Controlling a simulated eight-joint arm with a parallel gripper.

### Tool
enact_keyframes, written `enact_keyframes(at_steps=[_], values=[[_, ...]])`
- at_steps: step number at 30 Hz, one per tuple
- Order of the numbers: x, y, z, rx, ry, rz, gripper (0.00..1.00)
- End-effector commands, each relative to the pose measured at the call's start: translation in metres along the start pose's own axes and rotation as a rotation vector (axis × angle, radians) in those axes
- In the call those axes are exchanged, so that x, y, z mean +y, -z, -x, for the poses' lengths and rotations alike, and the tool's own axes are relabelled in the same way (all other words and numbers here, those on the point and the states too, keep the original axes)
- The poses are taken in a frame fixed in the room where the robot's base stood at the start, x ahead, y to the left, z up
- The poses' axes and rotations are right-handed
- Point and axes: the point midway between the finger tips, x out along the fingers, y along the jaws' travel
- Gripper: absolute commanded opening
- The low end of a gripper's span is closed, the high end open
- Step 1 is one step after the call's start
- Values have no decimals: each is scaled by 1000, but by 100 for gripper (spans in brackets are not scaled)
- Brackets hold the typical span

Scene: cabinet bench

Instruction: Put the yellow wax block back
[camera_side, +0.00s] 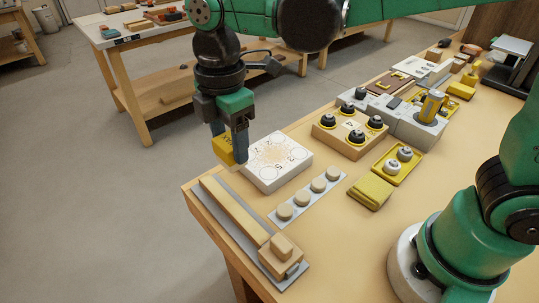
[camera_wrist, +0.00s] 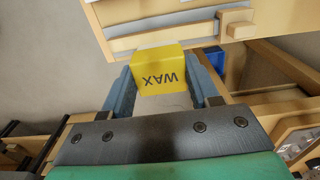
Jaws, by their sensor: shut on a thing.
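The yellow wax block (camera_wrist: 158,70), marked "WAX", is between the two fingers of my gripper (camera_wrist: 160,88) in the wrist view. In the side view my gripper (camera_side: 231,150) points down near the bench's left corner, and the yellow block (camera_side: 222,150) shows at its fingertips. The block is held above the bench level, beside the white square board with circles (camera_side: 278,162). From this angle I cannot tell the exact height. The block's far side is hidden by the fingers in the side view.
A wooden bar on a grey plate (camera_side: 232,208) lies along the bench's left edge.

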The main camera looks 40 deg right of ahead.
Motion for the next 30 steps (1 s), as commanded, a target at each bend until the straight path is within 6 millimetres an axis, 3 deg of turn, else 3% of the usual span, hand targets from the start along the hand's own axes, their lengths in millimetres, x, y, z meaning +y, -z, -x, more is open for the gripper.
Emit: enact_keyframes(at_steps=[9, 16, 24, 30], values=[[-61, -57, 57, 0, 0, -4, 0], [-109, -88, 74, 1, 0, -3, 0], [-135, -101, 74, 1, 0, -1, 0], [-136, -101, 35, 1, 0, 0, 0]])
